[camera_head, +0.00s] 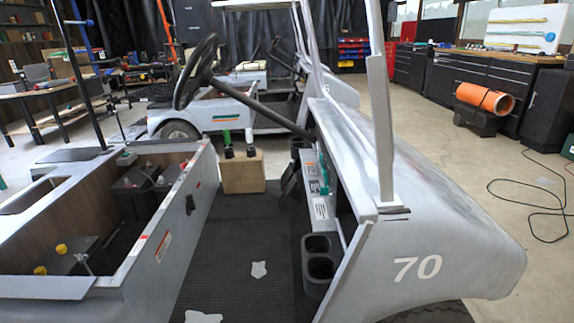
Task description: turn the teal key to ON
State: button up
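A small teal piece, which looks like the teal key (323,188), sits on the dash panel of the near silver cart, right of the picture's middle. It is too small to tell which way it points. White labels (320,208) with dark print are on the dash next to it, too small to read. My gripper is not in view.
The cart's steering wheel (196,71) and its column slant across above the floor mat (240,235). A pale roof post (380,130) rises right of the dash. Cup holders (318,264) are below the labels. A cardboard box (243,174) stands on the mat.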

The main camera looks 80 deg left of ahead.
aim_at(324, 191)
jog(key=u, duration=1.85)
